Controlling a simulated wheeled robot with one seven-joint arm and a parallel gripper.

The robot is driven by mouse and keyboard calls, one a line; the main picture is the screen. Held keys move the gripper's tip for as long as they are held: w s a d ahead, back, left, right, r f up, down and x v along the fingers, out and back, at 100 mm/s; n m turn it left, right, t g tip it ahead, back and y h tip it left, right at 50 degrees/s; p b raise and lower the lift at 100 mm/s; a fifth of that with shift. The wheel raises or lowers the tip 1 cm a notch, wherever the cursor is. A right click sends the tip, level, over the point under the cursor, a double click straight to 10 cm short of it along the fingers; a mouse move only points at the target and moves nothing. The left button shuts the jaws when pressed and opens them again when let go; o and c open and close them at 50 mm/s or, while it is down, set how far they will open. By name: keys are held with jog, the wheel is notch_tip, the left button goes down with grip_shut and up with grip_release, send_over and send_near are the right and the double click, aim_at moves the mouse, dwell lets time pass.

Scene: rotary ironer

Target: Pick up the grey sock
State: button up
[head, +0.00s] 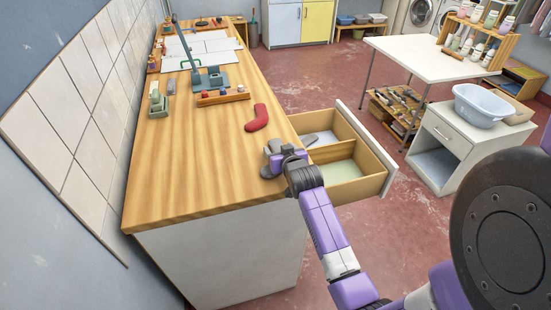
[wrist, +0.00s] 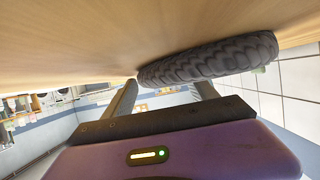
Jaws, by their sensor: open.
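The grey sock (wrist: 215,60) lies on the wooden worktop, dark and ribbed in the wrist view. It stretches from between my fingertips to past the right finger. In the head view the gripper covers much of this spot, and grey sock and grey fingers are hard to tell apart.
A red sock (head: 257,118) lies farther back on the worktop (head: 190,170). An open drawer (head: 375,190) sticks out on the right, beside my arm. A block rack (head: 223,97) and a grey press stand farther back. The worktop's near left part is clear.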

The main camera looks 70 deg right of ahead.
jog(key=c, duration=1.4)
